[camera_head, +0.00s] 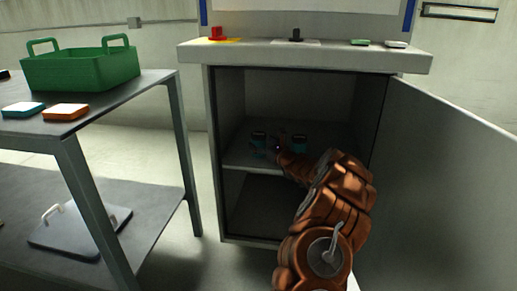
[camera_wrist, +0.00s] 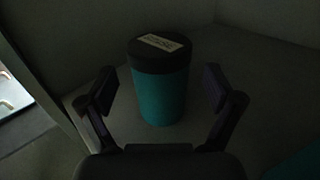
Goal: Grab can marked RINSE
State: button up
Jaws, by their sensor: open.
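A teal can (camera_wrist: 160,98) with a dark lid stands upright on the cabinet shelf in the wrist view. A pale label lies on its lid, but its lettering is too dark and small to read surely. My gripper (camera_wrist: 158,87) is open, with a finger to each side of the can in the picture; neither finger visibly touches it. Part of another teal thing (camera_wrist: 294,165) shows at the lower right corner. In the head view, two dark-lidded teal cans, left (camera_head: 259,138) and right (camera_head: 299,144), stand on the shelf on either side of my gripper (camera_head: 275,147).
The cabinet door (camera_head: 450,170) stands open at the right. The shelf (camera_head: 240,160) is dim, with side walls close by. On the cabinet top are a red button (camera_head: 217,33) and small items. A table (camera_head: 150,85) at the left holds a green basket (camera_head: 82,68).

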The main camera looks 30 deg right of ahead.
jog(key=shift+w, duration=0.9)
jog(key=c, duration=1.3)
jog(key=shift+c, duration=0.8)
jog(key=shift+r, duration=0.1)
